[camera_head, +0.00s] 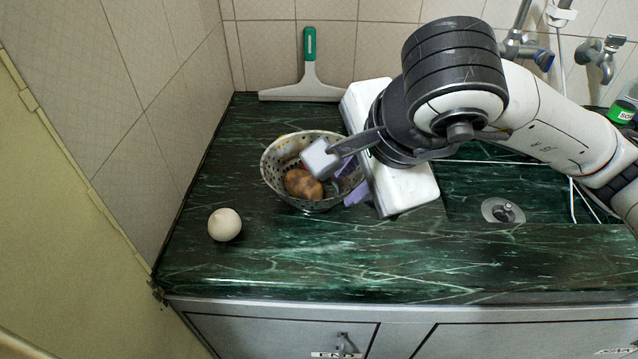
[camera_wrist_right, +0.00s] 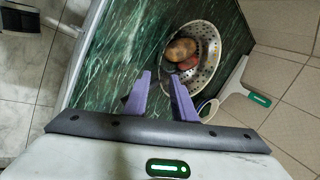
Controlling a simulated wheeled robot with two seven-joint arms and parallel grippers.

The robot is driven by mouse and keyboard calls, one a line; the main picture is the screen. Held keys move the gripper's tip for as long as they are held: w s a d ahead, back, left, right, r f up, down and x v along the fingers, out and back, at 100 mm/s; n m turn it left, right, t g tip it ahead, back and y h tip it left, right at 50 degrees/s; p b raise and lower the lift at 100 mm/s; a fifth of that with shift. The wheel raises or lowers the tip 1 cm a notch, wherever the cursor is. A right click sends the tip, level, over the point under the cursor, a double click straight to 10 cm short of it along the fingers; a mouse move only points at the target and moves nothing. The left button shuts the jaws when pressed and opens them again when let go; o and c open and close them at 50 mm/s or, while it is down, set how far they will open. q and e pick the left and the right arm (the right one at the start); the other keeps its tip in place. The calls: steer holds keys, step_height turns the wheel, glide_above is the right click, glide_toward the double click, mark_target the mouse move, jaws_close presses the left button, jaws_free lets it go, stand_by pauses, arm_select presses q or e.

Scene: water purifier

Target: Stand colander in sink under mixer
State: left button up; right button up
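The colander (camera_head: 275,164) is a speckled metal bowl standing upright on the green marble counter, left of the sink. It holds a brown potato (camera_head: 303,184) and a reddish item, partly hidden by my wrist. The right wrist view also shows the colander (camera_wrist_right: 208,70). My right gripper (camera_head: 352,182) has purple fingers, apart and empty, at the colander's right side. In the wrist view, one finger overlaps the rim; I cannot tell whether they touch. The sink (camera_head: 465,205) with its round drain is at right. The mixer (camera_head: 520,45) is on the back wall, partly hidden by my arm. My left gripper is out of view.
A round pale item (camera_head: 225,224) lies on the counter, front left of the colander. A green-handled squeegee (camera_head: 309,75) leans against the back wall. A second tap (camera_head: 603,58) and a green-labelled bottle (camera_head: 624,112) are at right. The front counter strip is clear.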

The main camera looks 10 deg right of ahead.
mark_target(334, 194)
steer(key=x, duration=0.8)
steer(key=shift+w+a, duration=0.15)
steer(key=shift+a, duration=0.1)
steer(key=shift+r, duration=0.1)
jaws_close()
